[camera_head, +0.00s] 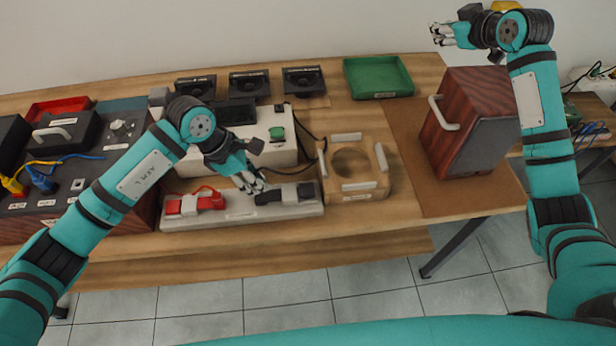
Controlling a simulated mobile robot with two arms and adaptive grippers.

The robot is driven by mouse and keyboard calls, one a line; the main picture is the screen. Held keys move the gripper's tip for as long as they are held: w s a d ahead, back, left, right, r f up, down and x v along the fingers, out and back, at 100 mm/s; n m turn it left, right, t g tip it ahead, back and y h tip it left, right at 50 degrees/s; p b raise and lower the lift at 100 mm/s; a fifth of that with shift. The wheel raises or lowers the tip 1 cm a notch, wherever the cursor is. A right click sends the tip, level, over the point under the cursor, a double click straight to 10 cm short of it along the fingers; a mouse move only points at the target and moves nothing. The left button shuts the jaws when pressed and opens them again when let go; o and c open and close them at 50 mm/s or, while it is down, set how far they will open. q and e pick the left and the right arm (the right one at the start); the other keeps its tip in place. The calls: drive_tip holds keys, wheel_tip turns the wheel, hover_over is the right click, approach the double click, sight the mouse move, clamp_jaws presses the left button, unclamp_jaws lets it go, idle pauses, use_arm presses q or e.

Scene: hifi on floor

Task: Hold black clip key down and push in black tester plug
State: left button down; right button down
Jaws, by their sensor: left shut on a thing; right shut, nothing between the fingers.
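The black clip (288,194) sits at the right end of a low pale base (240,214) at the table's front edge. My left gripper (251,187) is at the left end of this clip, its fingers pointing down and shut on a small part there, apparently the black clip key. The fingers hide most of that part. I cannot make out the black tester plug separately from the clip. A dark lead runs near the clip's back side. My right gripper (438,35) is shut and empty, raised at the upper right, far from the clip.
A red clip (195,202) shares the base. Behind stands a pale box with a green button (277,133). A wooden fixture with a round hole (352,165) is to the right, then a brown speaker box (468,130). A green tray (378,77) lies at the back.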

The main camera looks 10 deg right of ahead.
drive_tip(key=s+a+f+n+g+y, duration=0.3)
drive_tip(key=s+a+f+n+g, duration=0.2)
drive_tip(key=s+a, duration=0.5)
drive_tip(key=s+a+f+n+g+y, duration=0.3)
drive_tip(key=s+a+f+n+g, duration=0.3)
drive_tip(key=a, duration=0.8)
drive_tip(key=s+f+g, duration=0.1)
drive_tip(key=s, duration=0.2)
drive_tip(key=shift+s+a+f+n+y, duration=0.15)
drive_tip(key=shift+s+a+n+y, duration=0.15)
drive_tip(key=shift+s+a+y, duration=0.1)
hover_over(308, 188)
drive_tip(key=f, duration=0.6)
drive_tip(key=shift+d+f, duration=0.2)
drive_tip(key=shift+f, duration=0.05)
drive_tip(key=f, duration=0.3)
drive_tip(key=shift+a+f, duration=0.25)
drive_tip(key=shift+f, duration=0.55)
